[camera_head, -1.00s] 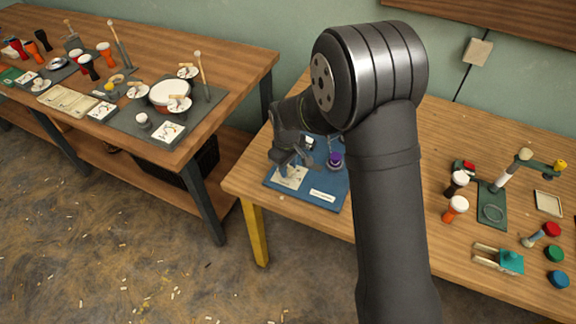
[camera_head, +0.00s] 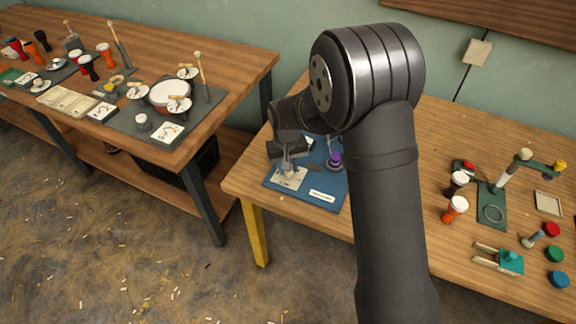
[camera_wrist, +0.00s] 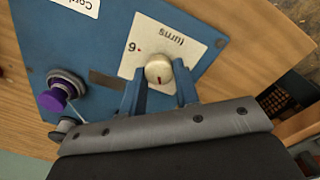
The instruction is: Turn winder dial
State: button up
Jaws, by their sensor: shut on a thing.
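The winder dial (camera_wrist: 158,71) is a cream round knob with a dark red mark. It stands on a white card (camera_wrist: 147,37) reading "turns" and "6", with a red dot beside the 6. The card is on a blue board (camera_wrist: 98,45). In the wrist view the two blue-grey fingers of my gripper (camera_wrist: 160,79) are on either side of the dial, shut on it. In the head view my gripper (camera_head: 288,170) is over the card (camera_head: 291,179) at the left of the blue board (camera_head: 330,188); the dial is small there.
A purple knob (camera_wrist: 52,99) stands on the same board, beside my gripper; it also shows in the head view (camera_head: 335,158). To the right are drums (camera_head: 455,208), a green stand (camera_head: 492,215) and a teal clamp (camera_head: 511,261). Another bench (camera_head: 245,60) holds several drums.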

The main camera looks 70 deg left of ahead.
dwell(0.4)
jog(key=o, duration=1)
jog(key=shift+c, duration=0.2)
notch_tip(320, 180, up, 18)
jog(key=shift+s+f, duration=0.25)
jog(key=shift+s, duration=0.1)
